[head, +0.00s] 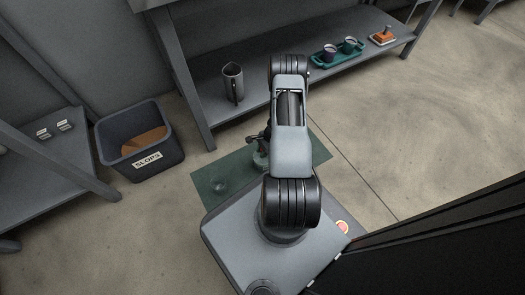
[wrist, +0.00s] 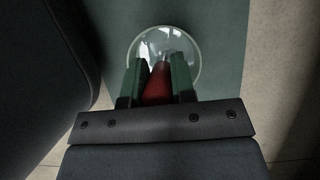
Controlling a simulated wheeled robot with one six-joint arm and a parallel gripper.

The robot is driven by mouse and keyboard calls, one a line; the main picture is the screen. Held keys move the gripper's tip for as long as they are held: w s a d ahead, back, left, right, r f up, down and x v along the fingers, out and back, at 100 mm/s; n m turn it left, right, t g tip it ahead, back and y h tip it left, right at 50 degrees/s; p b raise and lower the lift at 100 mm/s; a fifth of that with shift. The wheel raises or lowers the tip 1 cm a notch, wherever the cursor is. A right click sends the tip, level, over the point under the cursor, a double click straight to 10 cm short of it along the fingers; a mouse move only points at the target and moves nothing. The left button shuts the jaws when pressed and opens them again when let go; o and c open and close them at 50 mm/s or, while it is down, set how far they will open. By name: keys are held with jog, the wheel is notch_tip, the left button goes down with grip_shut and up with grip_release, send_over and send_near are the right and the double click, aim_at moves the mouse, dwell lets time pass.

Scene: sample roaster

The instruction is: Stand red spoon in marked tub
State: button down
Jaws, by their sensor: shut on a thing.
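In the wrist view my gripper (wrist: 159,68) is shut on the red spoon (wrist: 157,88), between its two green fingers. Only a short red part of the spoon shows clearly; the rest is hard to make out. A round clear glass vessel (wrist: 164,33) lies beyond the fingertips, behind the spoon in the picture; I cannot tell whether they touch. In the head view my arm hides most of the gripper (head: 260,148), and the spoon cannot be made out. A dark tub (head: 172,160) marked SLOPS stands on the floor at left, with brown contents.
A green mat (head: 203,193) lies on the floor by my base, with a clear round vessel (head: 219,185) on it. A low shelf (head: 262,93) behind bears a grey jug (head: 232,83) and a green tray (head: 325,57) with two cups.

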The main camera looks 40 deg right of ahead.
jog(key=c, duration=0.9)
grip_release()
jog(key=shift+o, duration=0.2)
jog(key=p+v, duration=0.6)
jog(key=v, duration=0.7)
jog(key=shift+d+r, duration=0.2)
jog(key=shift+r, duration=0.15)
jog(key=w+a+r+n+h+p, duration=0.1)
jog(key=w+a+r+n+p, duration=0.15)
jog(key=r+p, duration=0.7)
jog(key=w+a+r+n+h+p, duration=0.15)
jog(key=a+r+n, duration=0.25)
jog(key=r, duration=1.3)
jog(key=w+a+r+n+p, duration=0.1)
jog(key=a+r+n+p, duration=0.45)
jog(key=r, duration=0.85)
jog(key=s+a+r+n+t+p, duration=0.1)
jog(key=s+a+r+n+p, duration=0.1)
jog(key=r+p, duration=0.4)
jog(key=s+a+r+n+t+h+p, duration=0.1)
jog(key=s+a+r+n+p, duration=0.2)
jog(key=r, duration=1.4)
jog(key=s+a+r+n+t+h+p, duration=0.1)
jog(key=s+a+r+n+p, duration=0.1)
jog(key=s+a+r+p, duration=0.4)
notch_tip(320, 180, up, 5)
jog(key=p, duration=0.5)
jog(key=shift+a+r+n, duration=0.15)
jog(key=shift+a+n, duration=0.1)
jog(key=shift+n, duration=0.05)
